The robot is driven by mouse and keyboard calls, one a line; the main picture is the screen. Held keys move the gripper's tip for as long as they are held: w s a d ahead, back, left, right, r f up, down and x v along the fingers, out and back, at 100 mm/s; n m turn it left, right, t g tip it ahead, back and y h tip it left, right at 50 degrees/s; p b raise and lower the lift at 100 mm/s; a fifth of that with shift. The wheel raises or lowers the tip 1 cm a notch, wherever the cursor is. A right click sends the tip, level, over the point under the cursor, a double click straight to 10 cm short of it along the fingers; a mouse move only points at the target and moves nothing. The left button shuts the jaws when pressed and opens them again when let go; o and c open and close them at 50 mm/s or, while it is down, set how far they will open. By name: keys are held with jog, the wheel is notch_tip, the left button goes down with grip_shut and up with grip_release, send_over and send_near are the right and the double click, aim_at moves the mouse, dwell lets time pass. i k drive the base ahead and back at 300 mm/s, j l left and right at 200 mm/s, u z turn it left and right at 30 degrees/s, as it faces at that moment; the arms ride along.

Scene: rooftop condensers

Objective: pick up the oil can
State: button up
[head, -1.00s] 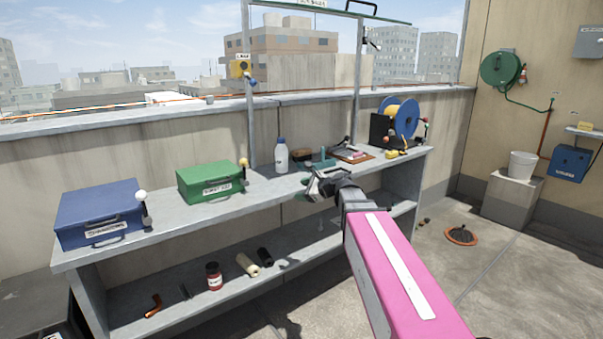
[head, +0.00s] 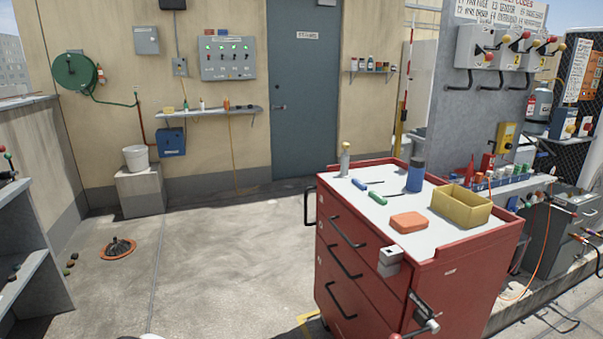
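I cannot pick out the oil can for certain. A small red item with a pointed top (head: 469,170) stands on the ledge behind the red tool cart and may be a can with a spout, but it is too small to tell. My gripper is not in view.
The red cart (head: 345,262) also bears a yellow bin (head: 461,206) and an orange block (head: 408,222). A wall shelf (head: 210,112) holds several small items. A white bucket (head: 136,158) sits on a concrete block.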

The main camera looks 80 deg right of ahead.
aim_at(416, 167)
jog(key=z, duration=0.35)
jog(key=i+z, duration=0.15)
jog(key=z, duration=0.2)
jog(key=j+z, duration=0.1)
jog(key=z, duration=2.25)
